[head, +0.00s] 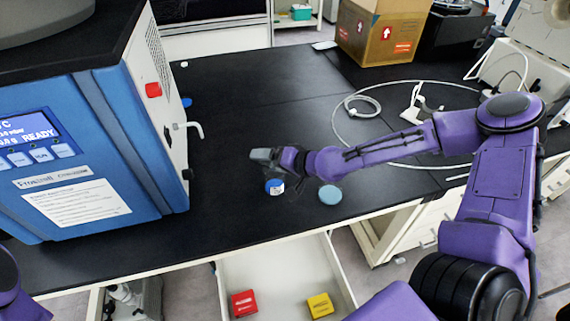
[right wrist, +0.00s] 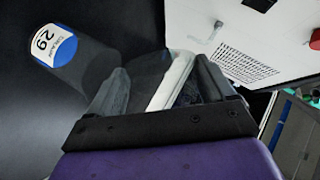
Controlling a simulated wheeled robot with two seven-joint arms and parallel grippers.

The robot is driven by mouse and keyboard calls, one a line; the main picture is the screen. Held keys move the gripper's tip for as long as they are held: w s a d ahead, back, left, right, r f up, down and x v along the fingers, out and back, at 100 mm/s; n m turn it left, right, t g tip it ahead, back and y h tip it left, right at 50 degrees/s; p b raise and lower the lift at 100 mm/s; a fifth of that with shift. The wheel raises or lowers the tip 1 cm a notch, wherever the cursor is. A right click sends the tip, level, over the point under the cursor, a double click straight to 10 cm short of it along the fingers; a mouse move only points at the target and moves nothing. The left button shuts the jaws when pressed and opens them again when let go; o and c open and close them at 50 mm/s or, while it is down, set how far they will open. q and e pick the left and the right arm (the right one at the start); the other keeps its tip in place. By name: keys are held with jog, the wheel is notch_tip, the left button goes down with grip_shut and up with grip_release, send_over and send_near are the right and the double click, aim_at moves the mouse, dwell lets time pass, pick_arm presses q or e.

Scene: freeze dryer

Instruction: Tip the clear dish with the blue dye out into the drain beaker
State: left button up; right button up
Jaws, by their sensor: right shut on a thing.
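My right gripper (head: 262,156) is over the black bench, shut on a clear or greyish thing. In the right wrist view its fingers (right wrist: 163,82) have something see-through and a pale strip between them; its outline is hard to make out, so I cannot tell if it is the clear dish. A blue-and-white piece marked 29 (head: 275,187) is just below the gripper; it also shows at the upper left of the right wrist view (right wrist: 55,48), with a dark see-through body behind. A flat light-blue round thing (head: 330,195) lies to the right. My left gripper is out of view.
The blue freeze dryer (head: 75,150) stands at the left, with a white tap (head: 195,130) on its side. A white cable loop (head: 362,106) lies behind my right arm. An open drawer (head: 280,270) holds red and yellow boxes.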

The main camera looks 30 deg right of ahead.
jog(key=s+a+f+n+t+h+b, duration=0.4)
jog(key=n+b, duration=0.3)
jog(key=b, duration=0.8)
jog(key=shift+s+a+f+n+t, duration=0.4)
jog(key=shift+s+a+f, duration=0.3)
jog(key=shift+a+f, duration=0.15)
